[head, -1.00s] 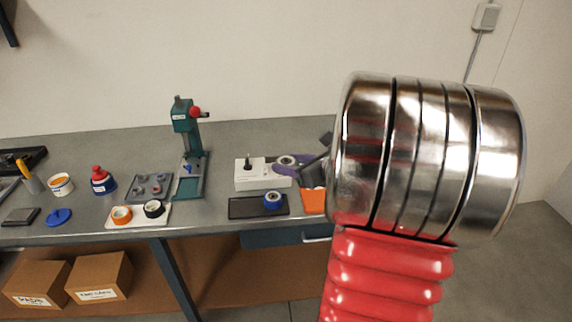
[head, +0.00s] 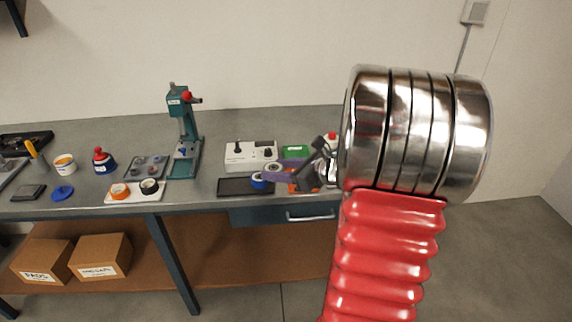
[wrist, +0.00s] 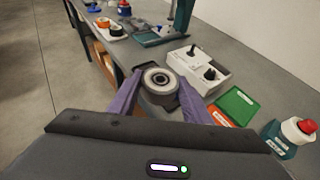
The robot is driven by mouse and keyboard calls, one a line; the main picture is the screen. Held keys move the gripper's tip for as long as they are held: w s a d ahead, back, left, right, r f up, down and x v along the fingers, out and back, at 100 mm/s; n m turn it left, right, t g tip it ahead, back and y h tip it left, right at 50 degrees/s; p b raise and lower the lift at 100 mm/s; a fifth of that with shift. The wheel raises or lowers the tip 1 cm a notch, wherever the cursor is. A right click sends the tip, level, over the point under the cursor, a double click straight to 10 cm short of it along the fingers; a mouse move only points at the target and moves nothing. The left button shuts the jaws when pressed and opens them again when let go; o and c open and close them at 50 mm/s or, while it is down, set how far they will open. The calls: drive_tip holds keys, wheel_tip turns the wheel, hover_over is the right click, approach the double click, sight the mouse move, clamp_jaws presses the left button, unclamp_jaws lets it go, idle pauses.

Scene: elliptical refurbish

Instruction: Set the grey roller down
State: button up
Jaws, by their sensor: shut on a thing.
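My gripper (wrist: 158,98) is shut on the grey roller (wrist: 160,80), a round grey piece with a pale ring and dark centre, between two purple fingers. In the head view my gripper (head: 276,173) is over the bench's front part, and the grey roller (head: 272,168) shows at its tips. A blue roller with a pale centre (head: 258,181) sits on a flat dark tray (head: 233,187), just below and left of the grey roller. Whether the grey roller touches anything beneath it cannot be told.
A white box with a black lever (head: 237,157) stands behind the gripper, and a green box (head: 295,152) to its right. A white tray (head: 126,197) with orange and black rollers and a green press (head: 184,140) are left.

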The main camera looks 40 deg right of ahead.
drive_tip(key=w+a+f+n+g+y, duration=0.1)
drive_tip(key=a+f+n+y, duration=0.1)
drive_tip(key=a+f, duration=0.4)
drive_tip(key=w+a+f+n+g+y, duration=0.2)
drive_tip(key=a+f, duration=0.4)
drive_tip(key=a, duration=0.6)
drive_tip(key=w+a+f+n+g+y, duration=0.2)
drive_tip(key=a+f, duration=0.4)
drive_tip(key=a, duration=0.3)
drive_tip(key=shift+w+a+f+n+y, duration=0.25)
drive_tip(key=shift+a+n+y, duration=0.1)
drive_tip(key=shift+n+y, duration=0.5)
drive_tip(key=shift+s, duration=0.1)
